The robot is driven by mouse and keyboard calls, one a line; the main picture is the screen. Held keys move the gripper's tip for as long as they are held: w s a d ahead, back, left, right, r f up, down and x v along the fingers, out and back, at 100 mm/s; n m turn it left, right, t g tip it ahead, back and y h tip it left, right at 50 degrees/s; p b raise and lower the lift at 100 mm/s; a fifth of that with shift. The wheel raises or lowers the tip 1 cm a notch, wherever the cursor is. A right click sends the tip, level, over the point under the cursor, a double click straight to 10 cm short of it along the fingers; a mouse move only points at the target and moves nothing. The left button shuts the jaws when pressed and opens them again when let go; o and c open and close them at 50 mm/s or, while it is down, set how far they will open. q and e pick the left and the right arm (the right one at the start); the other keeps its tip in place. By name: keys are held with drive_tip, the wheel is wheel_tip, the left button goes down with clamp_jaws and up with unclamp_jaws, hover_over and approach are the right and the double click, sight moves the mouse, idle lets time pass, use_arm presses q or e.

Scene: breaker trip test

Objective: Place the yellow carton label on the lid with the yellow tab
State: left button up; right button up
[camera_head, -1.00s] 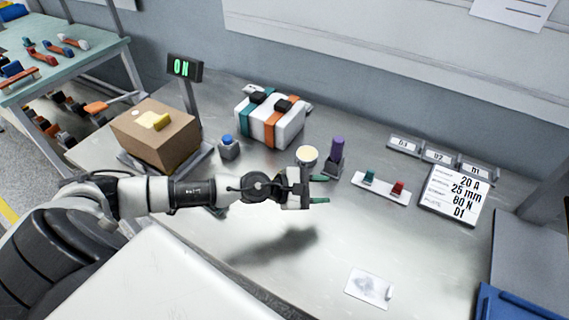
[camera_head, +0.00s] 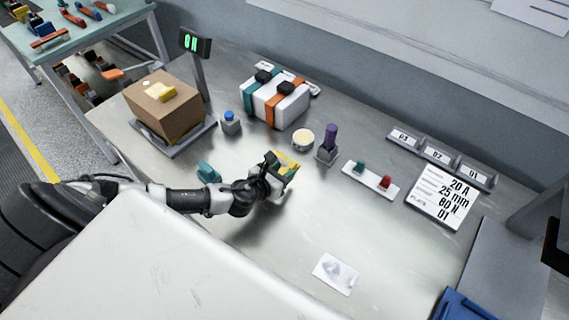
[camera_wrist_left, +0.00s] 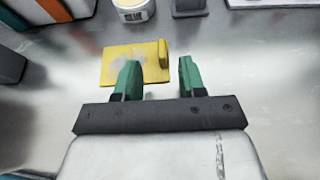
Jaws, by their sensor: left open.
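The yellow carton label (camera_head: 288,163) is a flat yellow plate lying on the metal bench, partly hidden by my left gripper (camera_head: 276,168). In the left wrist view the label (camera_wrist_left: 117,67) has a grey smudge and a raised yellow tab at its right end. My left gripper (camera_wrist_left: 157,62) is open there, its green fingers apart; the left finger overlaps the label's near edge and the tab shows between and beyond the fingertips. My right gripper is not in view.
A white case with teal and orange straps (camera_head: 286,108), a round pot (camera_head: 303,139) and a purple-topped post (camera_head: 329,141) stand behind the label. A blue button box (camera_head: 230,123) and a teal object (camera_head: 208,172) are left. A white card (camera_head: 336,272) lies in front.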

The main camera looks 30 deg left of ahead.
sight(291, 167)
use_arm(q)
drive_tip(key=x, duration=0.4)
drive_tip(key=shift+w+d, duration=0.2)
drive_tip(key=shift+w, duration=0.15)
clamp_jaws()
